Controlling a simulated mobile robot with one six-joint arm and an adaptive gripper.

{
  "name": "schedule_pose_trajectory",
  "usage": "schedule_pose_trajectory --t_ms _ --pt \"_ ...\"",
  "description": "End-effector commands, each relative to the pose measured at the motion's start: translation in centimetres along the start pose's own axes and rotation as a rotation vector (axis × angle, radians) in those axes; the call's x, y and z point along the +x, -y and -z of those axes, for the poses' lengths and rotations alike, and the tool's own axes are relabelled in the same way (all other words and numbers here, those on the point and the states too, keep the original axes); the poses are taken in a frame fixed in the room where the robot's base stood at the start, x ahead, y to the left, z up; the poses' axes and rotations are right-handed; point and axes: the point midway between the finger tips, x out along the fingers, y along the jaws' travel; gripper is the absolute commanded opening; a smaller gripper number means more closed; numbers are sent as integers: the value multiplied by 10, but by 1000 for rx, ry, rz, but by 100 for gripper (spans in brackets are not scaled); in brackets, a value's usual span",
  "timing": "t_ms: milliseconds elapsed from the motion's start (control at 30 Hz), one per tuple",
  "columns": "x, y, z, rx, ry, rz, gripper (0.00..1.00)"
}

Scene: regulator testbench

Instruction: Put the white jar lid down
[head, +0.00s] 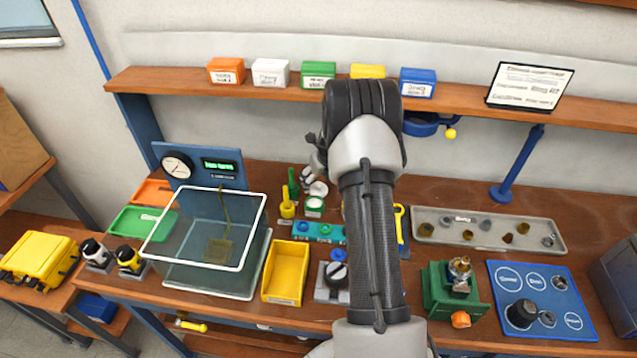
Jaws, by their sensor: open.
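A white round piece (319,188), which looks like the jar lid, shows at the back of the bench just left of my arm. A small white jar with a green label (314,207) stands just in front of it. My gripper (316,171) is mostly hidden behind my arm; a grey part of it shows just above the white piece. The jaws are open. I cannot tell whether the white piece touches the gripper or rests fully on the bench.
Green (293,184) and yellow (287,206) bottles stand close left of the jar. A clear tank (205,278) and yellow bin (284,272) are at the left front. A grey tray (487,244) lies right. A shelf (455,98) with coloured boxes runs above.

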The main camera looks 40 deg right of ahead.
Motion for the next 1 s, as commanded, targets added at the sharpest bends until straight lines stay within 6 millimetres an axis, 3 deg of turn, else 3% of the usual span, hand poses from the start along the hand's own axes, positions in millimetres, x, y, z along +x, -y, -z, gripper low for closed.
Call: schedule_pose_trajectory --t_ms 33,200,467,567,667,767,867,1000 --pt "-16 1 -2 0 3 1 74" --pt "-53 0 -2 0 2 1 74" --pt "-85 0 0 -1 0 0 74" --pt "-98 -9 -4 -59 4 -4 74" --pt "-131 -38 -10 -249 12 -18 74" --pt "-182 -84 -11 -577 25 -37 74" --pt "-238 -134 2 -970 42 -55 74" --pt "-309 -192 41 -1518 73 -71 74"
